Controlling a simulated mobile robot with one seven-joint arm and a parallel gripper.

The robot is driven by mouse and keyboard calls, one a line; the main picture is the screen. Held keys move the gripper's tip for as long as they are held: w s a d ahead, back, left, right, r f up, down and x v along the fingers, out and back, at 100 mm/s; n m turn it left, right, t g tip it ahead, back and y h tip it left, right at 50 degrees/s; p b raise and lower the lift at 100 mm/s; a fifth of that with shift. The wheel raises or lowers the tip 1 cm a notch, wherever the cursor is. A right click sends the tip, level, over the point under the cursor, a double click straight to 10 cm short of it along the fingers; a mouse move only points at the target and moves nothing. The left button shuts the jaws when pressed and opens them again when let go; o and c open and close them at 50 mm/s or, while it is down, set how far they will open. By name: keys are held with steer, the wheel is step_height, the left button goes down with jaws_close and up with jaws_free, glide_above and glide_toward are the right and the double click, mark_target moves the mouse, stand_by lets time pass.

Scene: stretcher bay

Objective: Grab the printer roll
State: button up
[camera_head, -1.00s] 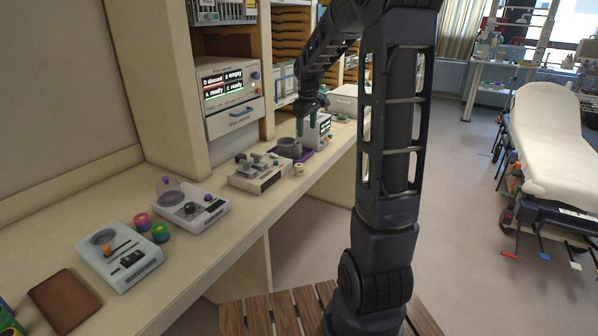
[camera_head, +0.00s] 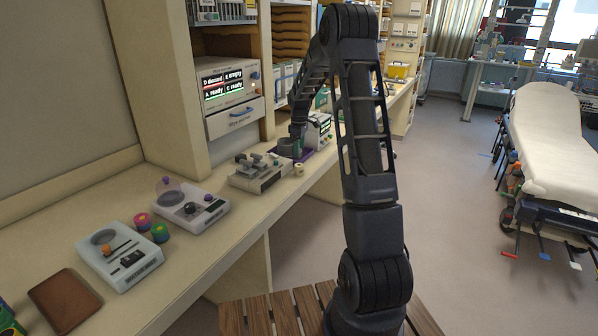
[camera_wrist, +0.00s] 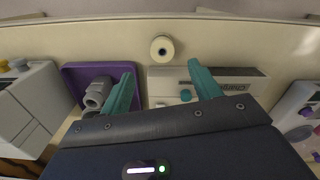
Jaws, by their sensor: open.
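The printer roll (camera_head: 299,170) is a small cream cylinder near the front edge of the counter, beside a white device. In the wrist view the roll (camera_wrist: 162,49) shows its round end with a dark central hole, ahead of my fingertips and roughly centred between them. My gripper (camera_wrist: 161,80) has two teal fingers, spread apart with nothing between them. In the head view my gripper (camera_head: 297,148) hangs above the counter just behind the roll, partly covering the purple tray. The roll stands clear of both fingers.
A white device (camera_head: 262,172) stands left of the roll. A purple tray (camera_wrist: 75,72) holding a grey part lies close by. Another white unit (camera_head: 318,130) stands behind my gripper. The counter's front edge (camera_wrist: 230,22) runs close beyond the roll.

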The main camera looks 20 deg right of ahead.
mark_target(299, 165)
steer(key=f, duration=0.9)
steer(key=shift+s+f, duration=0.15)
steer(key=shift+s, duration=0.05)
steer(key=shift+c, duration=0.4)
steer(key=c, duration=1)
